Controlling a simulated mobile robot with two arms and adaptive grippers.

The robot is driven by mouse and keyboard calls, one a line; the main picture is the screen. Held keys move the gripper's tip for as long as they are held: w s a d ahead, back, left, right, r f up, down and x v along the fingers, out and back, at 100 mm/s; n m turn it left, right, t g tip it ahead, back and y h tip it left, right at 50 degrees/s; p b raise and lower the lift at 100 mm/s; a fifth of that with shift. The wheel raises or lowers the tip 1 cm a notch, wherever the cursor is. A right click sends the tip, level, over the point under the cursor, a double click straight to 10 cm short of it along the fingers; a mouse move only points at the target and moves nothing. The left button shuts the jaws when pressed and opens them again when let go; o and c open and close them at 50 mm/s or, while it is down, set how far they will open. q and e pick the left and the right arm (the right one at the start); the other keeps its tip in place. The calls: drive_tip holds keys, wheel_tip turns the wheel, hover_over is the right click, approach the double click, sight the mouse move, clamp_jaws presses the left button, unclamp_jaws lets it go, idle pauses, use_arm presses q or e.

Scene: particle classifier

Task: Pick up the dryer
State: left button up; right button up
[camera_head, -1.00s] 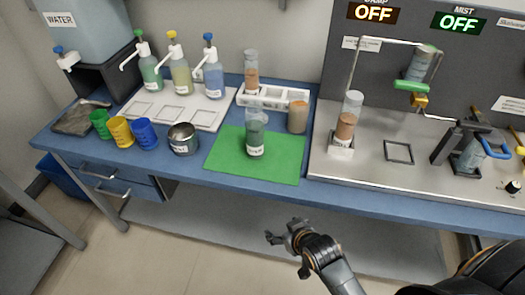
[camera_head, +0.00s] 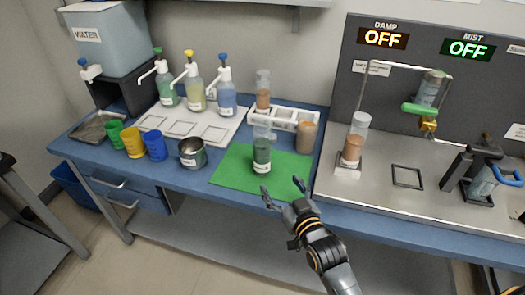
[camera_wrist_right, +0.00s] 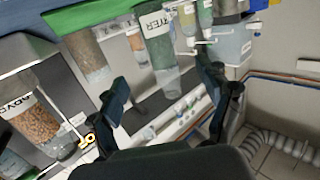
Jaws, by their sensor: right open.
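My right gripper (camera_head: 282,188) is open and empty, in front of the mat's near edge, apart from the green cylinder. My left gripper is not in view.
A white rack (camera_head: 285,114) holds an orange-filled cylinder (camera_head: 263,95); a tan container (camera_head: 306,137) stands beside the mat. A metal cup (camera_head: 192,153), coloured cups (camera_head: 133,143) and pump bottles (camera_head: 195,92) are at left. A bent frame (camera_head: 361,90) rises on the station.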

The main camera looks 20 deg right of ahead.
sight(266, 153)
drive_tip(key=shift+t, duration=0.6)
drive_tip(key=w, duration=0.3)
drive_tip(key=w+r, duration=0.1)
drive_tip(key=w, duration=0.5)
drive_tip(key=shift+w+a+r+p, duration=0.15)
drive_tip(key=shift+w+r+p, duration=0.15)
drive_tip(key=shift+w, duration=0.1)
drive_tip(key=shift+w+r, duration=0.15)
drive_tip(key=shift+w, duration=0.45)
drive_tip(key=w, duration=0.4)
drive_tip(key=shift+a+p, duration=0.25)
drive_tip(key=shift+p, duration=0.15)
drive_tip(key=c, duration=1.4)
drive_tip(key=shift+c, duration=0.7)
